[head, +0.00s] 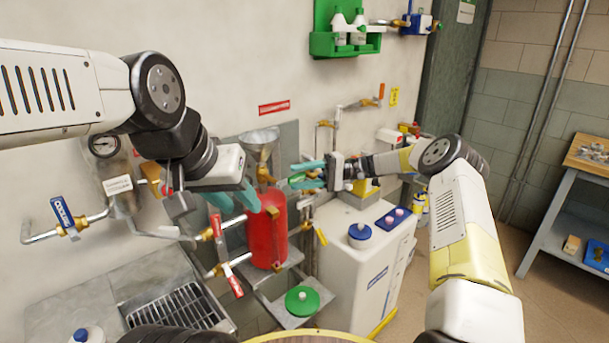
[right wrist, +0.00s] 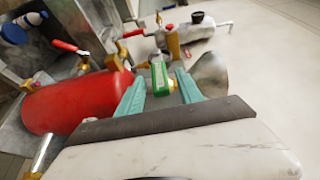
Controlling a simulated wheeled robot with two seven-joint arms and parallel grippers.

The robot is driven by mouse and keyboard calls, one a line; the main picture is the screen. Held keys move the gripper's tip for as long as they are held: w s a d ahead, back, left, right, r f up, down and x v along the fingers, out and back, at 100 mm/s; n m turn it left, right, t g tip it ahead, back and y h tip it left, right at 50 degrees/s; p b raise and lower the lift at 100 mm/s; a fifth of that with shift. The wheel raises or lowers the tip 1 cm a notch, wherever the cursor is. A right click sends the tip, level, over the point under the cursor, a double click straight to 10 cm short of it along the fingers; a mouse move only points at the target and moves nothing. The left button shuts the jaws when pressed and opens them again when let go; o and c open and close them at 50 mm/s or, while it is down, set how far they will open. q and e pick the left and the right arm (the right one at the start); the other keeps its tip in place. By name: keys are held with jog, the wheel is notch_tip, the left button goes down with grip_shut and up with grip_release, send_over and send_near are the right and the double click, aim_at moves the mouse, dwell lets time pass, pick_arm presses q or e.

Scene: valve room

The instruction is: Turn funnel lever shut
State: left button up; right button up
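The metal funnel (head: 260,142) stands above the red tank (head: 268,235), with a brass valve (head: 264,174) between them. The funnel also shows in the right wrist view (right wrist: 210,73). A green lever (right wrist: 158,75) points toward the right wrist camera from the brass fitting. My right gripper (head: 303,174) is open, with its teal fingers on either side of the green lever; gaps show beside it, and contact is not clear. My left gripper (head: 235,199) looks open and empty, in front of the tank's upper left.
Red-handled valves (head: 217,225) and pipes lie left of the tank. A white container with a blue cap (head: 360,232) stands to the right. A green lid (head: 302,300) sits on a low ledge. A sink grate (head: 175,307) is at lower left.

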jog(key=shift+d, duration=0.1)
jog(key=v, duration=0.7)
jog(key=shift+w+d, duration=0.2)
jog(key=shift+d, duration=0.1)
jog(key=s+r+m+t+h, duration=0.1)
jog(key=s+r+t+h, duration=0.4)
jog(key=s+r+h, duration=0.65)
jog(key=s+d+m+t+h, duration=0.1)
jog(key=s+d+t, duration=0.3)
jog(key=s, duration=0.8)
jog(key=s+d+r+m+t+h, duration=0.1)
jog(key=s+d+t, duration=0.3)
jog(key=s+d, duration=0.5)
jog(key=s+h, duration=0.1)
jog(key=s, duration=0.2)
jog(key=shift+s+r+m, duration=0.25)
jog(key=shift+r+m, duration=0.05)
jog(key=shift+m, duration=0.1)
